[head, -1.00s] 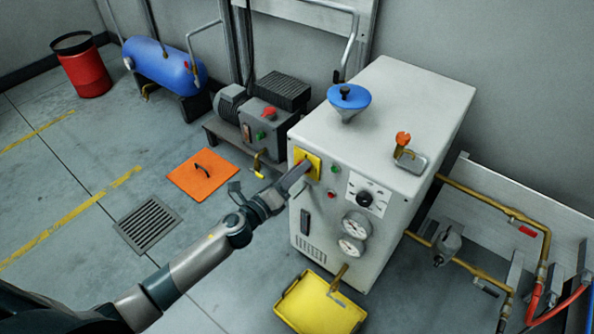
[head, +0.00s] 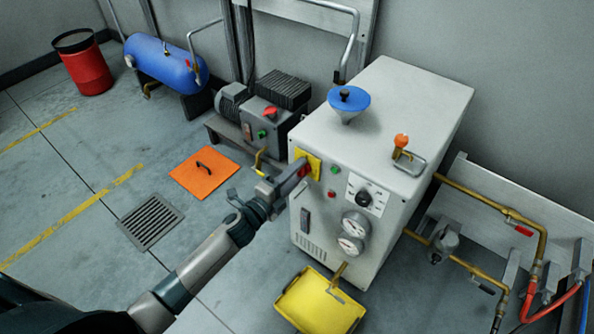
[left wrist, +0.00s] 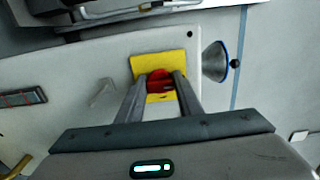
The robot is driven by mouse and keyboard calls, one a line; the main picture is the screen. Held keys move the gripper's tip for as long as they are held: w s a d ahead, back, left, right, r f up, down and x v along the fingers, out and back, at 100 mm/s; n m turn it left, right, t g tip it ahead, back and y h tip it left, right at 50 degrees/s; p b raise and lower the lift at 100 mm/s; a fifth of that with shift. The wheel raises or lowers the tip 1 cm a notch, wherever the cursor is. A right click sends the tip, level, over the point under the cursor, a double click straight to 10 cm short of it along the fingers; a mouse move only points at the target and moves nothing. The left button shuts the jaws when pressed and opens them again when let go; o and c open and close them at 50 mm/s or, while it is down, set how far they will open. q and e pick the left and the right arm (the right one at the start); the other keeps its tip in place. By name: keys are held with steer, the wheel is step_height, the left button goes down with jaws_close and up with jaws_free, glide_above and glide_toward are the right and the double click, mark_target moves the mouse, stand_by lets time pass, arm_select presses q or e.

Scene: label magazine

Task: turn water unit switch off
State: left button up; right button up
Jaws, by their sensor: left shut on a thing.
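The water unit is a white cabinet (head: 395,120) standing right of centre in the head view. A yellow plate (head: 315,165) is on its front face at the upper left, with a red switch knob (head: 304,171) on it. My left gripper (head: 302,172) reaches the plate and is shut on the red knob. In the left wrist view the red knob (left wrist: 159,79) sits between the two fingers, in front of the yellow plate (left wrist: 146,63). The fingers partly hide the knob, so its exact angle is hard to read. My right gripper is not in view.
On the cabinet front are a black dial (head: 364,198), two gauges (head: 352,234) and small green and red buttons. A blue funnel (head: 348,103) stands on top. A yellow tray (head: 318,302) lies below. A motor unit (head: 262,115) is to the left.

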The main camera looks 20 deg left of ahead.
arm_select(q)
steer(key=shift+a, duration=0.1)
steer(key=o, duration=1.1)
steer(key=shift+b+v, duration=0.45)
steer(key=shift+v, duration=8.2)
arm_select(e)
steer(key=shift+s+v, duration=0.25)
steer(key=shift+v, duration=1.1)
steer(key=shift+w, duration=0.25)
